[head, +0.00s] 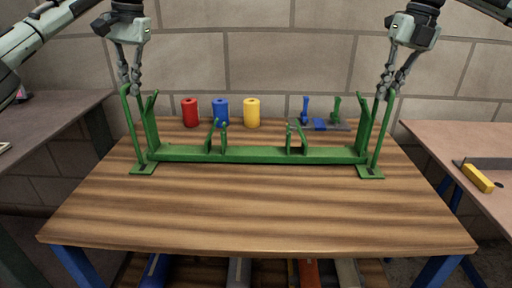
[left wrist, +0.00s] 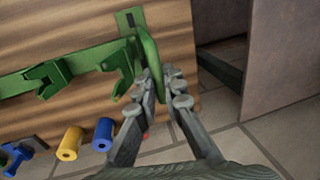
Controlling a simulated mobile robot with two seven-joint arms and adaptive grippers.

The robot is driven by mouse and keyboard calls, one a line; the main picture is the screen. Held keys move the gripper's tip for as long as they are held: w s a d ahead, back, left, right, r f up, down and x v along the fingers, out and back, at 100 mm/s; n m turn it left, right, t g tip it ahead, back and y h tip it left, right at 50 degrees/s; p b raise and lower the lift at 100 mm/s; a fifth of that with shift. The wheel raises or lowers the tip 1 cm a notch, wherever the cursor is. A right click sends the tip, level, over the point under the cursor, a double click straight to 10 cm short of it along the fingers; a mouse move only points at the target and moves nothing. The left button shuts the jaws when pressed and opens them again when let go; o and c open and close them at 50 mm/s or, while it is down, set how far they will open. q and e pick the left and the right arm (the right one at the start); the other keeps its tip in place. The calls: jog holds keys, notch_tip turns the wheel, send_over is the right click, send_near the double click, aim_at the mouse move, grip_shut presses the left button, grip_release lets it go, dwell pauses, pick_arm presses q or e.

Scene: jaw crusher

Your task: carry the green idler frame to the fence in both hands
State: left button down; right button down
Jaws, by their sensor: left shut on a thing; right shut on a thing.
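The green idler frame (head: 258,155) spans the middle of the wooden table in the head view, with upright posts at both ends and two brackets between them. My left gripper (head: 130,88) is shut on the top of its left end handle. My right gripper (head: 387,90) is shut on the top of its right end handle. The left wrist view shows the left gripper's fingers (left wrist: 165,85) at the green handle, with the frame's bar (left wrist: 30,80) running off to the left. I cannot tell whether the frame's feet touch the table. No fence is recognisable.
Red (head: 190,113), blue (head: 221,112) and yellow (head: 252,113) cylinders stand behind the frame. A grey plate with blue and green pieces (head: 320,124) lies back right. Side tables stand left (head: 50,125) and right (head: 460,140). The table (head: 260,210) is clear in front.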

dwell(0.5)
